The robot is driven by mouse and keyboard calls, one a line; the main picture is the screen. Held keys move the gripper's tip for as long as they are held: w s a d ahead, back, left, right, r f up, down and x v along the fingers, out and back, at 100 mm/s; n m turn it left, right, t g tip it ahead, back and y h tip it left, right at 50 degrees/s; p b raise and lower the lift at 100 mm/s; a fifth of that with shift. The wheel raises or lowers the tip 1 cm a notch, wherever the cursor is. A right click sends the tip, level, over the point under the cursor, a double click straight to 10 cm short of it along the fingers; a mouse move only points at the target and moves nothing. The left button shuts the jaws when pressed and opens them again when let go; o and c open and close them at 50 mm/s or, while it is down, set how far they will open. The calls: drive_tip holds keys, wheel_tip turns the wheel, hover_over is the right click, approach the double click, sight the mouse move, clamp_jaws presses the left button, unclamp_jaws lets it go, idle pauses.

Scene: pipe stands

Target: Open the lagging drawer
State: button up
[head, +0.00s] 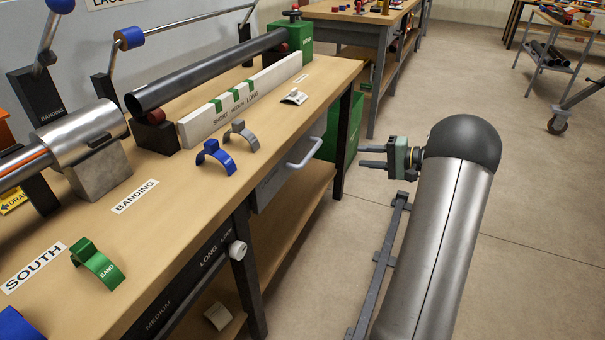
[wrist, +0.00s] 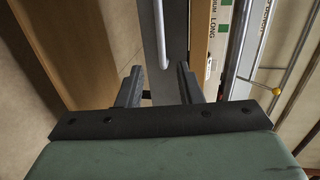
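A grey drawer (head: 270,187) sits under the front edge of the workbench in the head view. Its lettering is too small to read. A pale bar handle (head: 305,153) stands out from its front. The drawer front looks about level with the bench edge. My gripper (head: 362,156) is open and empty, to the right of the handle, with its fingers pointing left toward it and a clear gap between. In the wrist view, the handle (wrist: 161,38) lies ahead, roughly centred between the two spread fingers (wrist: 159,72), against the grey drawer front (wrist: 175,50).
The bench top (head: 200,195) carries a pipe, a steel cylinder, a white length gauge and blue, grey and green clips. A white knob (head: 237,250) projects from the bench front nearer me. A lower shelf (head: 290,215) runs beneath.

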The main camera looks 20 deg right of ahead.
sight(312, 150)
drive_tip(key=b+x, duration=0.2)
drive_tip(key=x, duration=1.5)
drive_tip(key=shift+w, duration=0.2)
clamp_jaws()
